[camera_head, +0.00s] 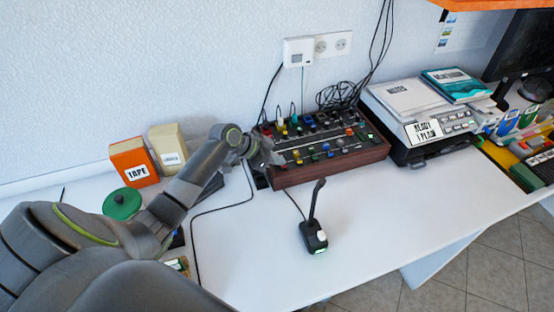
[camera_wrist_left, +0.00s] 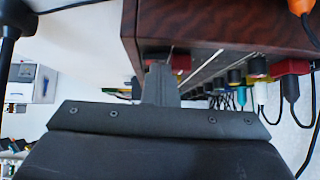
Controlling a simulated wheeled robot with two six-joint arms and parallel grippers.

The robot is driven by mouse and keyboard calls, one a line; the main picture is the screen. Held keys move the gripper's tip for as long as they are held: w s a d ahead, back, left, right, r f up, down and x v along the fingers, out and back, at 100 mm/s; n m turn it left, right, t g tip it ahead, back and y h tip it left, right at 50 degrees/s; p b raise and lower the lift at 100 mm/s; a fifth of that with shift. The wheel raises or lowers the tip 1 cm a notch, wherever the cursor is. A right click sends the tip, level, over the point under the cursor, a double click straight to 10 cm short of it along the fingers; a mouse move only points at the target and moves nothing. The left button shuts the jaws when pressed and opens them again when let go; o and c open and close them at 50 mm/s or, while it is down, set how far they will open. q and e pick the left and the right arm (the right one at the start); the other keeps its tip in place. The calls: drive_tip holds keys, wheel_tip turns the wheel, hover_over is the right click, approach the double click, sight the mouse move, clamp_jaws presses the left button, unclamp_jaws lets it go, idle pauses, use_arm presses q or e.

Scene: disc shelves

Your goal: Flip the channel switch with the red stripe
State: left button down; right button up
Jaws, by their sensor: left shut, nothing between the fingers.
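The mixer (camera_head: 325,172) is a dark panel in a brown wooden case on the white desk, covered with knobs, sliders and coloured caps. It fills the upper right of the left wrist view (camera_wrist_left: 220,22), seen edge-on. My left gripper (camera_head: 268,157) is shut and empty at the mixer's left end. In the left wrist view its fingertips (camera_wrist_left: 160,72) are close to a small red part (camera_wrist_left: 181,62) by the wooden side; I cannot tell whether they touch. I cannot tell which switch carries the red stripe. My right gripper is out of view.
Cables (camera_head: 345,93) are plugged into the mixer's back and rise to the wall. A desk microphone (camera_head: 314,236) stands in front. A printer (camera_head: 432,130) is close on the right. An orange tape box (camera_head: 134,163) stands behind my left arm. The front desk is mostly clear.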

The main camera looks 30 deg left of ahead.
use_arm(q)
drive_tip(key=shift+s+f, duration=0.2)
drive_tip(key=shift+f, duration=0.1)
drive_tip(key=shift+s+d+f+p, duration=0.1)
drive_tip(key=shift+s+d+p, duration=0.3)
drive_tip(key=shift+p, duration=0.1)
drive_tip(key=shift+s+d, duration=0.2)
